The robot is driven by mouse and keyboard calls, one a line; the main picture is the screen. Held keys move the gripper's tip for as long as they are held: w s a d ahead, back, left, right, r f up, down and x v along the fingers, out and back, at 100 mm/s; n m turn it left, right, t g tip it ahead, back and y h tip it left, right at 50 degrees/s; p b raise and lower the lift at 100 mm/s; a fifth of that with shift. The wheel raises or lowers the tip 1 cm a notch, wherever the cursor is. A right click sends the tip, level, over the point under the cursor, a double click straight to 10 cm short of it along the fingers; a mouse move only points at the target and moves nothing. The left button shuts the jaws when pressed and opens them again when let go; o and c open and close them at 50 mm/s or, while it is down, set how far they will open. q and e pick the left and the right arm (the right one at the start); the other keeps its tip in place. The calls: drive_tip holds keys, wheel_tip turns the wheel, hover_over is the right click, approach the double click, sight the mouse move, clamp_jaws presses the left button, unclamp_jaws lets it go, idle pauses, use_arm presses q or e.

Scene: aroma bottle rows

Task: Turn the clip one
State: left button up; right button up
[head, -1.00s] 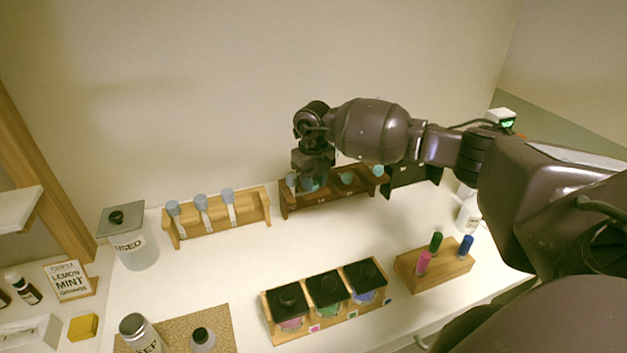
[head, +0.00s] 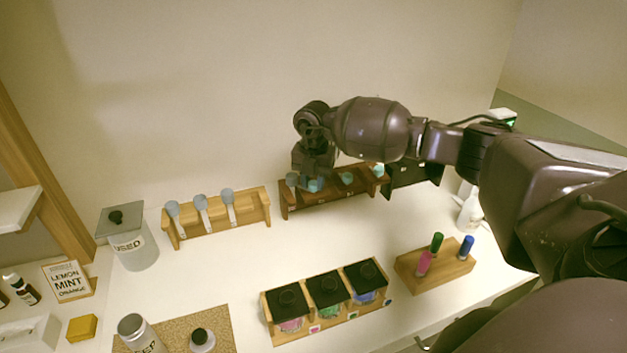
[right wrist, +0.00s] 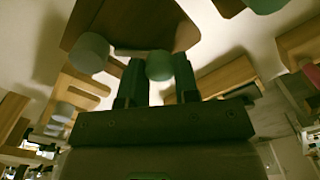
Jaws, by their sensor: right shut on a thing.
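A dark brown wooden rack (head: 328,196) stands against the back wall, with several light blue-capped pieces along it. My right gripper (right wrist: 160,84) is over the left half of this rack, pointing down. In the right wrist view its two dark fingers are on either side of a round grey-green cap (right wrist: 160,66), shut on it. The same cap shows pale blue just under the hand (head: 314,186) in the head view. Another round cap (right wrist: 89,52) is beside the fingers, apart from them. I cannot make out which piece is the clip. My left gripper is not in view.
A lighter wooden rack (head: 250,211) with several grey-blue-topped pieces stands to the left. A tray of black-lidded jars (head: 328,289) and a block with coloured vials (head: 436,266) are in front. A lidded jar (head: 131,247) stands far left. The white counter's middle is clear.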

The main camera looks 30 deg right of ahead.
sight(313, 182)
drive_tip(key=m, duration=0.4)
drive_tip(key=shift+w+r+m, duration=0.1)
drive_tip(key=shift+r+m, duration=0.05)
drive_tip(key=shift+m, duration=0.15)
drive_tip(key=shift+d+m+p, duration=0.1)
drive_tip(key=shift+m+p, duration=0.2)
drive_tip(key=shift+m, duration=1.5)
drive_tip(key=o, duration=0.9)
drive_tip(key=shift+r+b, duration=0.7)
drive_tip(key=shift+r, duration=4.65)
